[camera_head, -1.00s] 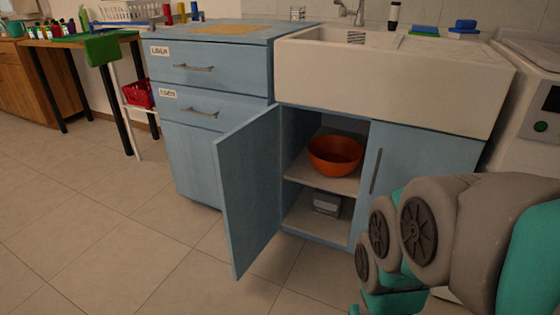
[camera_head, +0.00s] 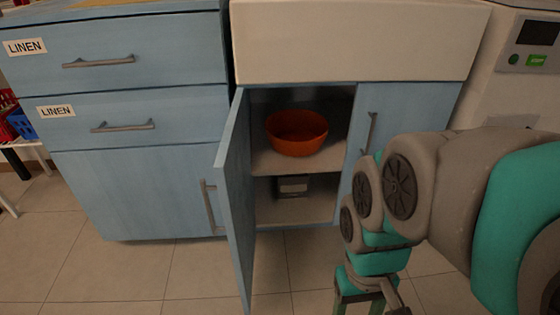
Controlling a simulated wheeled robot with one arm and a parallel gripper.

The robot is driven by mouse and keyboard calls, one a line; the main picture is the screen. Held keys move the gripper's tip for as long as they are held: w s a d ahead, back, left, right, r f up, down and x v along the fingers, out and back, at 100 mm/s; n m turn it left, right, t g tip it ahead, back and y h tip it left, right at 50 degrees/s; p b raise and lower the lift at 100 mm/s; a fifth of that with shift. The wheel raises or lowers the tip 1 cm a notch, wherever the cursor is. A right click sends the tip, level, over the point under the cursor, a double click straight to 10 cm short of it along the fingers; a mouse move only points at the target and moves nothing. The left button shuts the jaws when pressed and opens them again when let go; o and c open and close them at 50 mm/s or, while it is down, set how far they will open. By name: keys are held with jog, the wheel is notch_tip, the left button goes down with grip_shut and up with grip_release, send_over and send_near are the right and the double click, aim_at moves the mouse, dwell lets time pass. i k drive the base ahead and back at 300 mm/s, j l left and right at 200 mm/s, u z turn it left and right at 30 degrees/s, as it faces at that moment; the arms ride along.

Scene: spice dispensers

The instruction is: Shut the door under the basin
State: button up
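The blue door (camera_head: 234,200) under the basin (camera_head: 350,45) stands wide open. It is hinged at the left side of the opening and juts out towards me, with its inner face showing. A metal handle (camera_head: 209,207) shows just left of its free edge; I cannot tell if it belongs to this door or the cabinet behind. My gripper (camera_head: 372,300) is at the bottom edge, right of the door and apart from it. Only its upper part shows, and its fingertips are out of frame.
An orange bowl (camera_head: 297,133) sits on the upper shelf inside, and a grey box (camera_head: 292,186) below. A closed blue door (camera_head: 400,115) is to the right. Drawers labelled LINEN (camera_head: 130,50) are at left. A white machine (camera_head: 510,60) stands at right. The floor (camera_head: 140,280) at left is clear.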

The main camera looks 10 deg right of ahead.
aim_at(232, 166)
jog(key=j+z, duration=0.4)
jog(key=j, duration=1.1)
